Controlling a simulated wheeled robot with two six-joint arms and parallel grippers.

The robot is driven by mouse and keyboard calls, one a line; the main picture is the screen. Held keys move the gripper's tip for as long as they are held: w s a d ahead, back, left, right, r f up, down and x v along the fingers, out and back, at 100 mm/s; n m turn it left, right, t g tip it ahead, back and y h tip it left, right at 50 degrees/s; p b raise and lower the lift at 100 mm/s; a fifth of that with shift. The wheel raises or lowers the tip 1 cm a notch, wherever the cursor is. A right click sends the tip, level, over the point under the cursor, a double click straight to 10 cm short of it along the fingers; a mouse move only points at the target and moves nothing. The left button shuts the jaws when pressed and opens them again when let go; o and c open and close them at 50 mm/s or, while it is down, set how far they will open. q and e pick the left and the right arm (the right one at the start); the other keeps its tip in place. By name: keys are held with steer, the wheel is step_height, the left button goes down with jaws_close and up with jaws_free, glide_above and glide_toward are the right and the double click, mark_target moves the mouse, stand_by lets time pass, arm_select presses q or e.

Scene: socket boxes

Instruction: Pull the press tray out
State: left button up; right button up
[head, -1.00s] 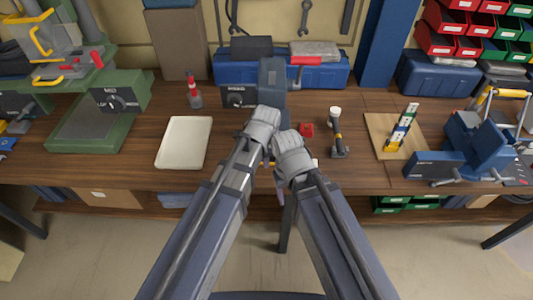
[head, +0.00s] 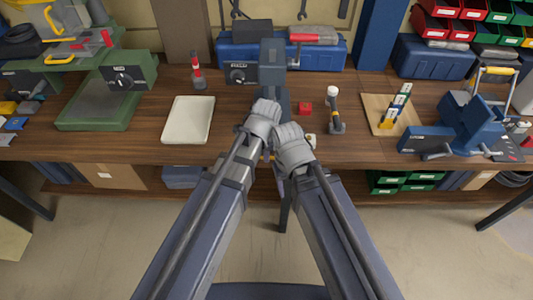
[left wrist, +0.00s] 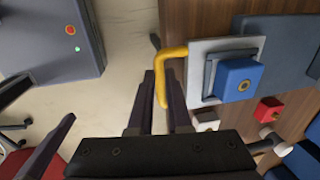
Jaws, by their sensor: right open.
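The press (head: 272,62) stands at the middle of the bench, partly behind my arms. In the left wrist view the press tray (left wrist: 197,82) is a grey plate carrying a blue block (left wrist: 240,79) in a dark holder, with a bent yellow handle (left wrist: 176,52) at its near side. My left gripper (left wrist: 160,80) has its two fingers closely on either side of the handle and appears shut on it. My right gripper (head: 292,150) is open beside the left one; its fingertips are mostly hidden in the head view.
A green machine (head: 105,100) stands far left and a blue vise (head: 465,125) far right. Clear floor lies before the bench.

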arm_select(q)
steer(key=o, duration=0.5)
steer(key=shift+c, duration=0.2)
step_height(320, 180, up, 8)
steer(key=s+p, duration=0.1)
steer(key=p, duration=0.6)
steer(key=shift+s+f+p, duration=0.15)
steer(key=shift+s+p, duration=0.05)
steer(key=shift+p, duration=0.15)
